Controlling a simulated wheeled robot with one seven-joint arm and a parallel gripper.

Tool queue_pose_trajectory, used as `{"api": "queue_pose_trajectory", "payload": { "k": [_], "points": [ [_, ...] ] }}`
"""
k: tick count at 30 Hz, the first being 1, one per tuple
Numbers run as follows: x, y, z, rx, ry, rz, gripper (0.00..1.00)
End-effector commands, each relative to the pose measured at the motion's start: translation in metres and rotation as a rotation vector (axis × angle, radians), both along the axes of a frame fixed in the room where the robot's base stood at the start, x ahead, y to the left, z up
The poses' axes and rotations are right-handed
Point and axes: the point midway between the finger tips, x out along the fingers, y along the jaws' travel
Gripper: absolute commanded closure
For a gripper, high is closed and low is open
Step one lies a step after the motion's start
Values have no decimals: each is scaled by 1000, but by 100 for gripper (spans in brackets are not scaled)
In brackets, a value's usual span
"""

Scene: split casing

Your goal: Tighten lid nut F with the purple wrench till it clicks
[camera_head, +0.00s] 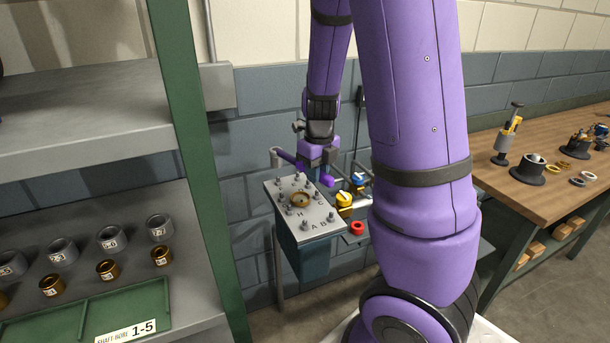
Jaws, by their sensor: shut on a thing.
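The casing (308,253) is a blue-grey box with a light grey lid (285,214). The lid bears several nuts on studs, a brass ring in the middle and letters, of which A, B, C and H can be read. Lid nut F cannot be picked out; its letter is not readable, and the lid's far edge is partly behind my gripper. My gripper (317,152) is over the far edge of the lid, shut on the purple wrench (287,156). The wrench slants from upper left to lower right. Whether its head sits on a nut cannot be told.
Yellow, blue and red parts (345,200) stand close right of the casing. A green-posted shelf (190,150) with numbered sleeves is at left. A wooden bench (520,195) with tools and rings is at right. My own arm hides much of the middle.

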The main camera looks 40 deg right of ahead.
Motion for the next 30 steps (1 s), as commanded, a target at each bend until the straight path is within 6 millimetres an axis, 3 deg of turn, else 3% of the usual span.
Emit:
{"api": "queue_pose_trajectory", "payload": {
  "k": [9, 18, 30],
  "points": [
    [5, -38, 0, -2, 0, 215, 100],
    [5, -37, -26, 1, 1, 221, 100],
    [5, -37, -31, -1, -1, 220, 100]
  ]
}}
